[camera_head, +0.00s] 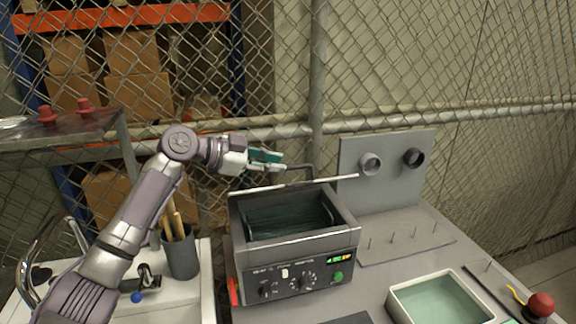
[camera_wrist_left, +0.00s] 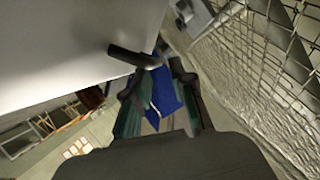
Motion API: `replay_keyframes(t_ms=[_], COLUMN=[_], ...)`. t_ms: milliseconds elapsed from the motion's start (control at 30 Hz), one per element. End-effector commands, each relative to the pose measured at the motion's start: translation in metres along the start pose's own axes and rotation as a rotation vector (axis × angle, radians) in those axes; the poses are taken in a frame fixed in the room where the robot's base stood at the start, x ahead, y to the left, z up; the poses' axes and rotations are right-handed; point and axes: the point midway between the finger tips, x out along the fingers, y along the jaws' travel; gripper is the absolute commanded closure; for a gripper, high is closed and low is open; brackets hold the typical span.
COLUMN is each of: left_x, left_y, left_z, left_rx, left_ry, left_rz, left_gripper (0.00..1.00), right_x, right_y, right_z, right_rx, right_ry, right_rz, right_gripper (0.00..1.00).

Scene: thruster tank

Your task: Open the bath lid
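The bath (camera_head: 295,232) is a grey box with a front control panel, and its dark inside shows from above. Its lid (camera_head: 330,181) is a thin pale plate seen nearly edge-on, raised along the back of the opening. A dark bent handle (camera_head: 312,172) sticks out from the lid's far side. My left gripper (camera_head: 272,160) is behind the bath at the handle's left end. In the left wrist view, the lid's broad face fills the upper left and the handle (camera_wrist_left: 132,57) lies by the fingertips. The fingers (camera_wrist_left: 158,85) are apart; contact with the handle is unclear. My right gripper is out of view.
A grey panel with two round holders (camera_head: 387,150) stands right of the bath, with a pegged plate before it. A tray of pale green liquid (camera_head: 440,300) and a red button (camera_head: 540,304) are front right. A dark tool cup (camera_head: 182,255) is left. A mesh fence runs behind.

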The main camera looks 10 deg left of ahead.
Motion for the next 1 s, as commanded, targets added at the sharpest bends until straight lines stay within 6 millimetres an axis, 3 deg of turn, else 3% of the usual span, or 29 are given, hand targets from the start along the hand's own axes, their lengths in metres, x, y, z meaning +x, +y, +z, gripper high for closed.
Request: replay_keyframes(t_ms=[100, 333, 800, 1000], left_x=[-0.028, -0.062, -0.072, -0.084], left_y=[-0.001, 0.0, 0.0, -0.012], left_z=[0.001, 0.0, -0.002, -0.03], left_rx=[0.001, 0.001, 0.0, 0.001], left_ry=[-0.002, -0.002, 0.0, 0.0], left_rz=[-0.004, -0.001, 0.001, 0.001], left_gripper=[0.77, 0.77, 0.77, 0.77], right_x=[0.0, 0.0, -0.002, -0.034], right_y=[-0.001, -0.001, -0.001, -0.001], right_z=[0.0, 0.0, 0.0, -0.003], right_rx=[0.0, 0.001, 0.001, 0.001], right_ry=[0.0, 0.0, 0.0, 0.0], right_rz=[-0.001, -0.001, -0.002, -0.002], right_gripper=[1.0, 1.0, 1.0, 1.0])
